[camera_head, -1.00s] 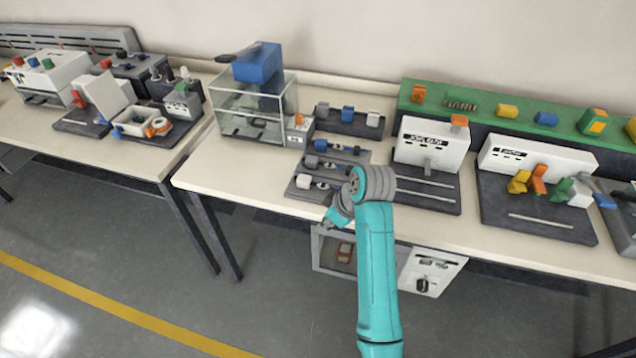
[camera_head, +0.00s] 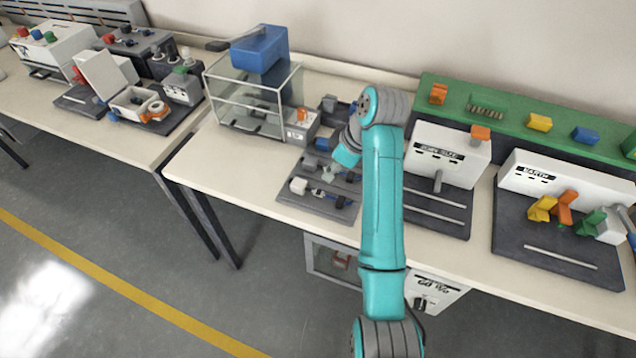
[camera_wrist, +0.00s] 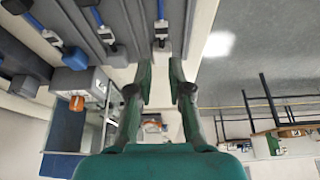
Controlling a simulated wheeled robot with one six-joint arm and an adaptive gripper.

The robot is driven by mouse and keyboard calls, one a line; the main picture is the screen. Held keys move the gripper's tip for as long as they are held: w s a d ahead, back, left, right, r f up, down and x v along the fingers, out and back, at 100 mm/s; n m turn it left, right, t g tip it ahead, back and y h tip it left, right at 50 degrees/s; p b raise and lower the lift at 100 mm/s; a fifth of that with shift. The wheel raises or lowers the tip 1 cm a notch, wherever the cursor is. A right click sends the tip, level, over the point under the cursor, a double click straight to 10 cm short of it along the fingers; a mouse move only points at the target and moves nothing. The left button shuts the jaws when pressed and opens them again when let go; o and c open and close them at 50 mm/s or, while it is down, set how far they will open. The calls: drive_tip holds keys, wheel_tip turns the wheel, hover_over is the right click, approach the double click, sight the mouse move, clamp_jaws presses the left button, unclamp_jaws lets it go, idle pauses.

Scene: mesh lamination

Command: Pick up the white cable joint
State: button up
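The white cable joint (camera_head: 299,185) lies at the left end of the front dark tray (camera_head: 310,206), near the table's front edge. In the wrist view, the front row's end (camera_wrist: 161,45) lies beyond my fingertips, but the white joint is hard to tell from the pale tabletop. My gripper (camera_wrist: 160,72) is open, with two green fingers apart and nothing between them. In the head view, my wrist hangs above the trays, right of and behind the white joint, and the fingertips are not clear. A grey joint (camera_wrist: 118,55) sits in the neighbouring row.
A glass case (camera_head: 250,100) with a blue top stands behind the trays at left, with an orange-buttoned box (camera_head: 302,128) beside it. A white station (camera_head: 440,150) stands at right. Bare tabletop (camera_head: 235,165) lies left of the trays.

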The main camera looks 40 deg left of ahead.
sight(317, 191)
drive_tip(key=x, duration=1)
drive_tip(key=shift+s+d+f, duration=0.1)
drive_tip(key=shift+d+f, duration=0.1)
drive_tip(key=shift+c, duration=0.3)
clamp_jaws()
